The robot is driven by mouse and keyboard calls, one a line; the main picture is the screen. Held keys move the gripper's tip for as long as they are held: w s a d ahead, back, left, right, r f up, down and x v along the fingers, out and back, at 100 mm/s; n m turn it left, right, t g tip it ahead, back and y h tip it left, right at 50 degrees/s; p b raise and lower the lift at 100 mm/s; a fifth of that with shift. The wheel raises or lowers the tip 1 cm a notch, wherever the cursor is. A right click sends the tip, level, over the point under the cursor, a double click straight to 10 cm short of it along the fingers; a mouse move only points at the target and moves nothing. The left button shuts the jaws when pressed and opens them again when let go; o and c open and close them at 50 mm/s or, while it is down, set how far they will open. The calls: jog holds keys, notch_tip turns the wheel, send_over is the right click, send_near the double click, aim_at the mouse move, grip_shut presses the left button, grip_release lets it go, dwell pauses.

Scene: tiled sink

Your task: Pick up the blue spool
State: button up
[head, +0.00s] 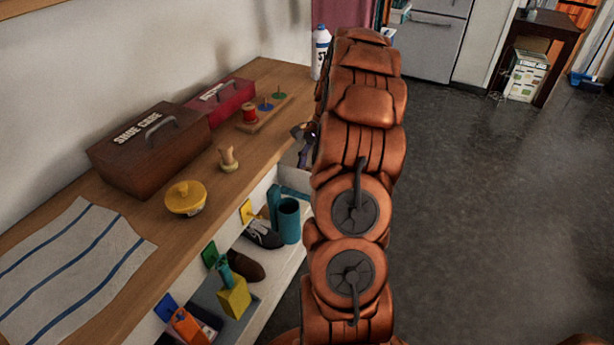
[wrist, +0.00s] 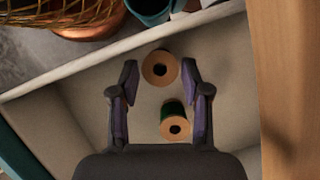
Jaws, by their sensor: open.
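In the wrist view my gripper (wrist: 159,66) is open, with its two dark fingers apart. A spool (wrist: 160,68) with a tan end face and a dark centre hole appears between the fingertips; its thread colour is hidden, so I cannot tell if it is the blue one. A second spool with dark green thread (wrist: 175,122) lies nearer the palm. Both are on a pale shelf surface (wrist: 80,95). My arm hides the spools below.
A pale shelf edge (wrist: 85,63) crosses the wrist view, with a woven basket (wrist: 60,14) and teal container (wrist: 148,8) beyond. A wooden edge (wrist: 285,90) runs along the right. The bench holds a shoe-care box (head: 150,148) and a white bottle (head: 320,52).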

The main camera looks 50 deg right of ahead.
jog(key=shift+x, duration=0.85)
jog(key=shift+c, duration=0.3)
jog(key=c, duration=0.6)
jog(key=shift+r, duration=0.1)
jog(key=shift+c, duration=0.2)
